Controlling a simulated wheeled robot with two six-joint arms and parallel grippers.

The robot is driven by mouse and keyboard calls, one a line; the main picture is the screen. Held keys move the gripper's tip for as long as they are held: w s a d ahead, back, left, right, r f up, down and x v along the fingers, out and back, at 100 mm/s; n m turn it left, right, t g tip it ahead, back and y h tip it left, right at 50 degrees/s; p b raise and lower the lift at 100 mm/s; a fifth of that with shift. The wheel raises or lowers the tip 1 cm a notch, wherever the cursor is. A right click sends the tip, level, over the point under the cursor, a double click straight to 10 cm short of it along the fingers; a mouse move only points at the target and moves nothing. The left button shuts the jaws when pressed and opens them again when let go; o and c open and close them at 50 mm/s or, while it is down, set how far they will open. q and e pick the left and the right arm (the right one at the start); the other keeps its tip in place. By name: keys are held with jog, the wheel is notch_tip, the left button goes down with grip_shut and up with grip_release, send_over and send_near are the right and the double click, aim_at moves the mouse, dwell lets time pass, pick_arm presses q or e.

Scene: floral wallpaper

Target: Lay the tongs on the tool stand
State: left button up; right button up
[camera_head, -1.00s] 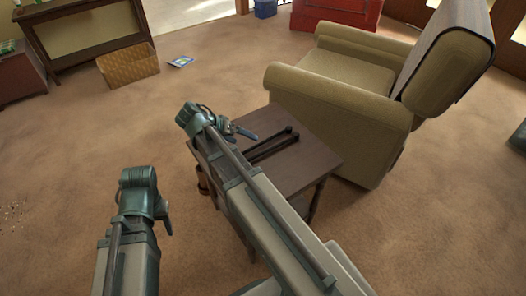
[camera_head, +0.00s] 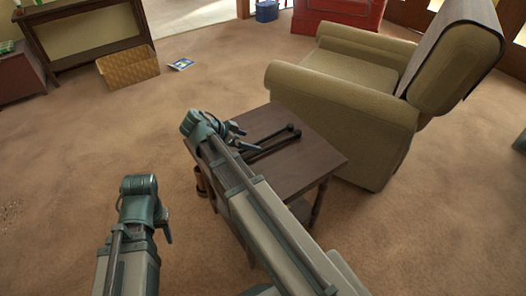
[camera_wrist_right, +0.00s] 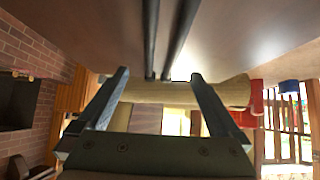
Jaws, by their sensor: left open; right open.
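The tongs (camera_head: 270,140) look like two long dark rods with rounded far ends, lying on a small dark brown table (camera_head: 310,160). My right gripper (camera_head: 246,141) is open at the table's left side, by the near end of the tongs. In the right wrist view, the tongs (camera_wrist_right: 163,38) run between and beyond the open fingers of the right gripper (camera_wrist_right: 160,75); no grip on them shows. My left gripper (camera_head: 165,228) is open and empty, low at the left above the floor, mostly hidden by its wrist. I cannot make out the tool stand for certain.
A tan armchair (camera_head: 340,105) stands close behind the table on the right. A brownish object (camera_head: 202,182) shows partly beside the table's left side, behind my right arm. A wicker basket (camera_head: 128,69) and a small book (camera_head: 181,64) are on the carpet. The left floor is open.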

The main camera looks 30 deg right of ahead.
aim_at(263, 143)
pick_arm(q)
jog(key=shift+f+b, duration=0.65)
jog(key=shift+f, duration=0.5)
pick_arm(e)
jog(key=shift+x, duration=1.65)
jog(key=shift+d+f, duration=0.1)
jog(key=b+x, duration=0.1)
jog(key=x, duration=0.1)
jog(key=b+x, duration=0.2)
jog(key=shift+w+d, duration=0.1)
jog(key=shift+w, duration=0.15)
jog(key=shift+d+f, duration=0.2)
jog(key=shift+d, duration=0.25)
pick_arm(q)
notch_tip(263, 143, down, 3)
jog(key=shift+f, duration=0.1)
pick_arm(e)
jog(key=shift+r, duration=0.1)
grip_shut()
